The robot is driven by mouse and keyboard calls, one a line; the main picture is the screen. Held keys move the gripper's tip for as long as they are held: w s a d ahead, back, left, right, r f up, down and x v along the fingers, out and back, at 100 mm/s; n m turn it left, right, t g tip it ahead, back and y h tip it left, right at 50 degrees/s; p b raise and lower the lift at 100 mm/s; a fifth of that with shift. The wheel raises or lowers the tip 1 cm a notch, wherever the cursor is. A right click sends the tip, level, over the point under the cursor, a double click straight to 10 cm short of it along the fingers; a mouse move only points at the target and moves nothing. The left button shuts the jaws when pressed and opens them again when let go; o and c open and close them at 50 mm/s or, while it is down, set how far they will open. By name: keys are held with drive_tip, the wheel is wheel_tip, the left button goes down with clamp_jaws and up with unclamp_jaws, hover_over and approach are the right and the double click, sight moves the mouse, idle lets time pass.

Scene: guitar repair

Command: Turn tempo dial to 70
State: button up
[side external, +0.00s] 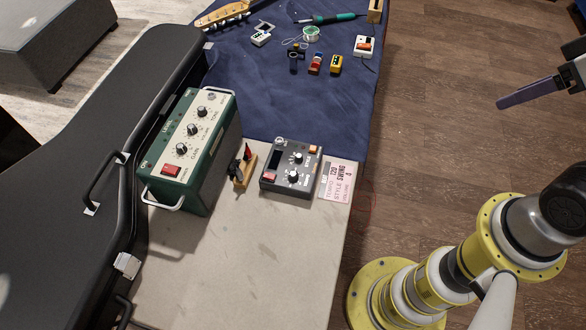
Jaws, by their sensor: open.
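A dark grey box (269,186) with a black screen (288,157), two black-and-white dials, a red button and an orange button sits on the pale tabletop. One dial (297,158) is farther back and the other (293,177) is nearer the front. Their labels are too small to read, so I cannot tell which is the tempo dial. A pale card (338,182) beside the box appears to read tempo 120, style swing and volume 8. My gripper (533,77) is open and empty at the right edge, over the floor and far from the box. Part of it is cut off.
A green amplifier (216,163) with a red switch and dials stands left of the box, with a small wooden stand (243,172) between them. A black guitar case (60,190) lies left. A blue cloth (270,95) behind holds small tools. The front tabletop (245,270) is clear.

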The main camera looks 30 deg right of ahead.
drive_tip(key=w+a+r+m+g+y, duration=0.1)
drive_tip(key=w+a+r+m+y, duration=0.1)
drive_tip(key=w+a+r+m, duration=0.4)
drive_tip(key=w+a+g, duration=0.3)
drive_tip(key=w+a, duration=0.1)
drive_tip(key=w, duration=0.8)
drive_tip(key=w+a+f+g+y, duration=0.1)
drive_tip(key=w+a+f+g, duration=0.2)
drive_tip(key=w+a+f, duration=0.55)
drive_tip(key=g, duration=0.3)
approach(293, 172)
drive_tip(key=shift+t+h, duration=0.3)
drive_tip(key=shift+h, duration=0.1)
drive_tip(key=x, duration=0.8)
drive_tip(key=shift+s+a+r, duration=0.15)
drive_tip(key=shift+s+a, duration=0.1)
drive_tip(key=shift+a, duration=0.05)
drive_tip(key=shift+c, duration=0.2)
